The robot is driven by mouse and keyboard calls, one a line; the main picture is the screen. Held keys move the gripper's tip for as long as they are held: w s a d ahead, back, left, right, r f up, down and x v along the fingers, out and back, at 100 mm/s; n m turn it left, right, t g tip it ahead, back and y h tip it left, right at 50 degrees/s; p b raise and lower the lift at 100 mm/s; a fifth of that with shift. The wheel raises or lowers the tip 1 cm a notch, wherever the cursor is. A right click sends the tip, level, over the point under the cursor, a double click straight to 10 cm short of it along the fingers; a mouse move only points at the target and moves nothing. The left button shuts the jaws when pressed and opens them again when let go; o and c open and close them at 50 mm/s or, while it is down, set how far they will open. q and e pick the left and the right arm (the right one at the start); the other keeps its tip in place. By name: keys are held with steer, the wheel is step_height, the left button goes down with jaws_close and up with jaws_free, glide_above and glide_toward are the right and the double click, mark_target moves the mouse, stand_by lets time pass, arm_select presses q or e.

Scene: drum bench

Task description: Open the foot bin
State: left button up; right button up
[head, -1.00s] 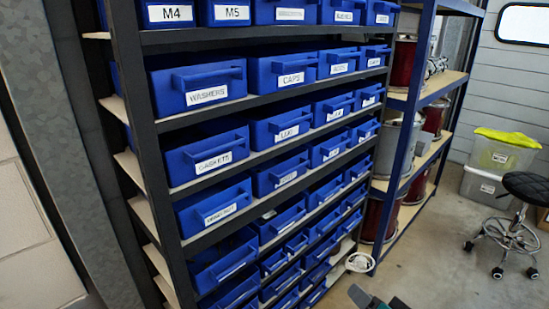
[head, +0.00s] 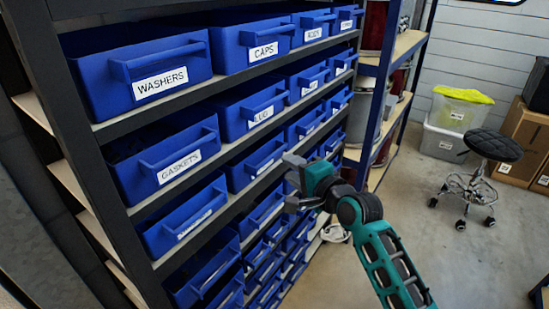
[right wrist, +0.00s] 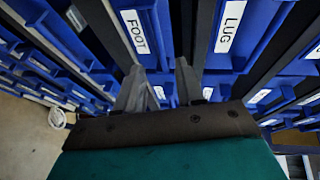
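The foot bin shows in the right wrist view by its white FOOT label (right wrist: 137,30), left of the LUG bin (right wrist: 230,25). In the head view the blue bin (head: 247,163) directly below the LUG bin (head: 242,118) appears to be it; its label is not readable there. It sits in the rack and looks shut. My right gripper (head: 290,181) is in front of the rack, just right of that bin in the picture. Its two grey fingers (right wrist: 160,68) are apart with nothing between them. I see no contact with the bin. My left gripper is out of view.
The dark rack holds several blue bins, including WASHERS (head: 140,72), CAPS (head: 255,42) and GASKETS (head: 165,160). A blue-post shelf (head: 375,90) with drums stands to the right. A black stool (head: 490,147) and clear boxes (head: 450,115) stand farther off. The floor between is open.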

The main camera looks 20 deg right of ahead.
mark_target(273, 157)
steer(key=x, duration=0.7)
steer(key=shift+w+a+f, duration=0.1)
steer(key=shift+w+a, duration=0.05)
steer(key=shift+w, duration=0.25)
jaws_close()
stand_by(1.1)
